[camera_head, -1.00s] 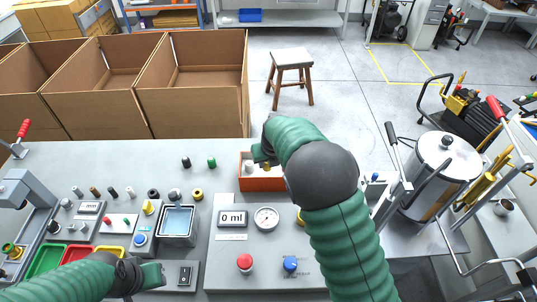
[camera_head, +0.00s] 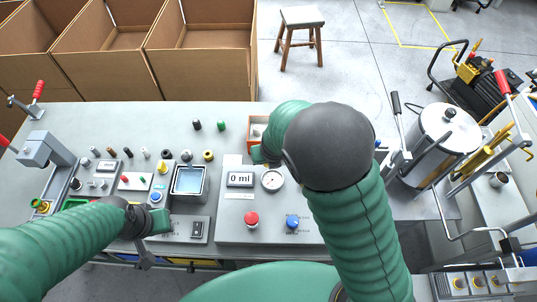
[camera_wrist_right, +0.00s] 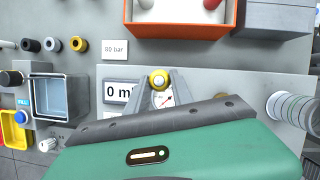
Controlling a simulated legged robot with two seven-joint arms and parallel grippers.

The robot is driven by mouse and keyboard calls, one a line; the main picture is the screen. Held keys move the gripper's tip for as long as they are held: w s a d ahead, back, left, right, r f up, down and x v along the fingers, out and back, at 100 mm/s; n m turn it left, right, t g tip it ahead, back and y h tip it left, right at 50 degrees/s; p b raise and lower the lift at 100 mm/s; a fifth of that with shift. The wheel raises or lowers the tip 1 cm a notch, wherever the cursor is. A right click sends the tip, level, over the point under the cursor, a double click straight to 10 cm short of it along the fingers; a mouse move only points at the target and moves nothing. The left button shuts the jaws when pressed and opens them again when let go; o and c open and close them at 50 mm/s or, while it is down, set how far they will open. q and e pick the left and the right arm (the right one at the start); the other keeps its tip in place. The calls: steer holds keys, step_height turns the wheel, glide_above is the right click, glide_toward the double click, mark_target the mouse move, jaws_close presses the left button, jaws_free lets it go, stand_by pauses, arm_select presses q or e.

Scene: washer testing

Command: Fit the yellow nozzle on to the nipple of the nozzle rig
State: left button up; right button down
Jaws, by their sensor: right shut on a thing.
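The yellow nozzle (camera_wrist_right: 158,80) is between the two grey fingertips of my right gripper (camera_wrist_right: 160,88). The gripper is shut on it, above the grey panel near the pressure gauge. In the head view my right gripper (camera_head: 262,155) is at the front of the orange box, and the nozzle cannot be made out there. The grey panel with the "0 ml" display (camera_head: 240,180) and gauge (camera_head: 272,180) appears to be the nozzle rig.
The orange box (camera_wrist_right: 180,31) lies behind the rig. A red button (camera_head: 251,219) and blue knob (camera_head: 292,221) stand on the panel's front. A square basin (camera_head: 189,180) and several small caps are to the left. A metal tank (camera_head: 440,145) stands at right.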

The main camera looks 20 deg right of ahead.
steer(key=shift+s+d+n+p, duration=0.3)
steer(key=shift+d+n+p, duration=0.25)
steer(key=shift+d, duration=0.2)
steer(key=shift+s+d+f+n+y+p, duration=0.15)
steer(key=shift+s+d+n+y+p, duration=0.15)
steer(key=shift+d+n, duration=0.2)
steer(key=shift+s+d+f+n+y+p, duration=0.1)
steer(key=shift+s+d+n+y+p, duration=0.15)
steer(key=shift+d+n+p, duration=0.2)
steer(key=s+d+r+n+g+y+p, duration=0.1)
steer(key=d+n+p, duration=0.1)
steer(key=n+p, duration=0.1)
steer(key=s+d+r+n+g+y+p, duration=0.1)
steer(key=s+d+r+n+p, duration=0.1)
steer(key=d+n, duration=0.1)
steer(key=s+d+r+n+y+p, duration=0.1)
steer(key=s+d+r+n+p, duration=0.1)
steer(key=n, duration=0.3)
steer(key=shift+d+r+g+p, duration=0.2)
steer(key=shift+d+g+p, duration=0.3)
steer(key=shift+p, duration=0.3)
steer(key=shift+n, duration=0.5)
steer(key=f+b, duration=0.4)
steer(key=shift+s+d+f+b, duration=0.15)
steer(key=shift+d+b, duration=0.1)
steer(key=shift+b, duration=0.15)
